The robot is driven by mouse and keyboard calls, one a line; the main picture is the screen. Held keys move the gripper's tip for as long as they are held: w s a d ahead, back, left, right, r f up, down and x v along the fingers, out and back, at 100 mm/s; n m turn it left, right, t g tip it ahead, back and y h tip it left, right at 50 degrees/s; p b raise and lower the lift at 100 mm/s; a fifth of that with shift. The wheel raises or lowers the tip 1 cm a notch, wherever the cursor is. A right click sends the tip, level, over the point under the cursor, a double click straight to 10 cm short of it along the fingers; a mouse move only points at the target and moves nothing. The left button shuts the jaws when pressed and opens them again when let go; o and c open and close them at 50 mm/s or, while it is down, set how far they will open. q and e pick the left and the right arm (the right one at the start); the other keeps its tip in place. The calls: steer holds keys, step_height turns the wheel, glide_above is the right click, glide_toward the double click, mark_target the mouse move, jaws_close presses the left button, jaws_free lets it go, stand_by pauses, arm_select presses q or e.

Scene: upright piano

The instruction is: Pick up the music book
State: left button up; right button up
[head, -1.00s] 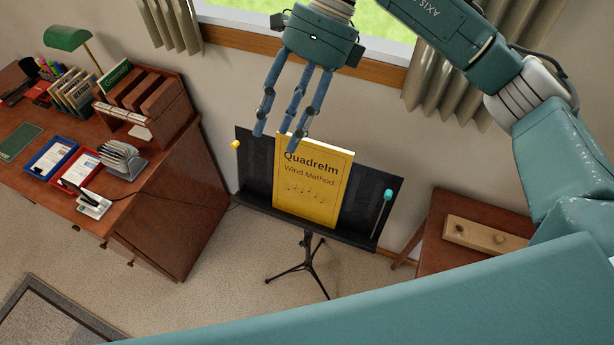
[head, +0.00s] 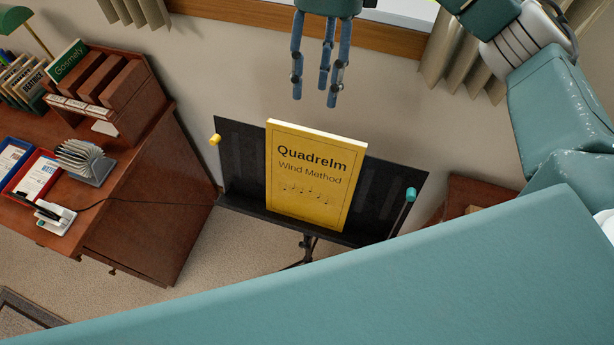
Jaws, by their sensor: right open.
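The yellow music book (head: 312,178), titled "Quadrelm Wind Method", leans upright on the black music stand (head: 386,185), its lower edge on the stand's ledge. My right gripper (head: 318,98) is open and empty. Its fingers point down and appear above the book's top edge in the picture, apart from it. My left gripper is not in view.
A yellow clip (head: 215,140) and a teal-headed stick (head: 410,196) are at the stand's sides. A wooden desk (head: 150,215) with trays and files stands at left. A small wooden table (head: 458,208) is at right, mostly hidden by my arm.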

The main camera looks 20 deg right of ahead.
mark_target(314, 133)
steer(key=x, duration=0.2)
steer(key=s+p+x, duration=0.1)
steer(key=x, duration=0.1)
steer(key=shift+a, duration=0.1)
steer(key=p+x, duration=0.3)
steer(key=x, duration=0.1)
steer(key=shift+s+f, duration=0.2)
steer(key=shift+f, duration=0.2)
steer(key=shift+w, duration=0.1)
steer(key=c, duration=0.7)
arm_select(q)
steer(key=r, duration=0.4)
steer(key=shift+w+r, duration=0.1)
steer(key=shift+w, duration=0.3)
arm_select(e)
jaws_close()
